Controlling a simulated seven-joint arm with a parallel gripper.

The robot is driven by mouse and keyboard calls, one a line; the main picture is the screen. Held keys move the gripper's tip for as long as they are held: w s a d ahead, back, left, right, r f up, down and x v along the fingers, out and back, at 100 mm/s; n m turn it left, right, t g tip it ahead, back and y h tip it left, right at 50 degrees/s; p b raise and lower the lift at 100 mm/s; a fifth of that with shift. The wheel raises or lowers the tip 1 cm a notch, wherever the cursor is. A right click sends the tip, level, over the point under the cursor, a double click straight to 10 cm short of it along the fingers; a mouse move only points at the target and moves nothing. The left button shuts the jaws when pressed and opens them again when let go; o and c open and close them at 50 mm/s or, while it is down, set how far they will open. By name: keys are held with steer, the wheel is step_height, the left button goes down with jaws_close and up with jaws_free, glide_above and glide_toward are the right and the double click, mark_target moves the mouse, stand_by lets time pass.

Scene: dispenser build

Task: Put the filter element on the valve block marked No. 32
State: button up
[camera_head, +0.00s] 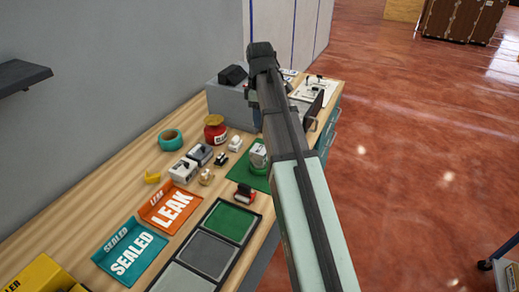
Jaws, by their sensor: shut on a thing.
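My arm crosses the bench, and the part of my gripper (253,103) that shows beside it points down over the bench. The arm hides its fingertips and what they are shut on. I cannot make out the filter element. Small white-and-dark blocks, one at the front (183,170) and one behind it (200,155), stand left of the gripper and may be valve blocks. No number is readable on them. A round silvery part (258,155) stands on a green mat (257,179), partly behind the arm.
An orange LEAK tray (170,207), a teal SEALED tray (130,252) and a black-framed tray (210,250) lie in front. A red jar (215,130), teal tape roll (171,140) and red-and-black part (243,193) stand nearby. A grey machine (229,103) is behind.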

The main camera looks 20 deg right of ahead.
mark_target(260, 149)
steer(key=shift+f, duration=5)
steer(key=o, duration=1.1)
steer(key=shift+f, duration=0.1)
steer(key=shift+c, duration=0.2)
step_height(260, 149, up, 12)
steer(key=shift+r, duration=0.15)
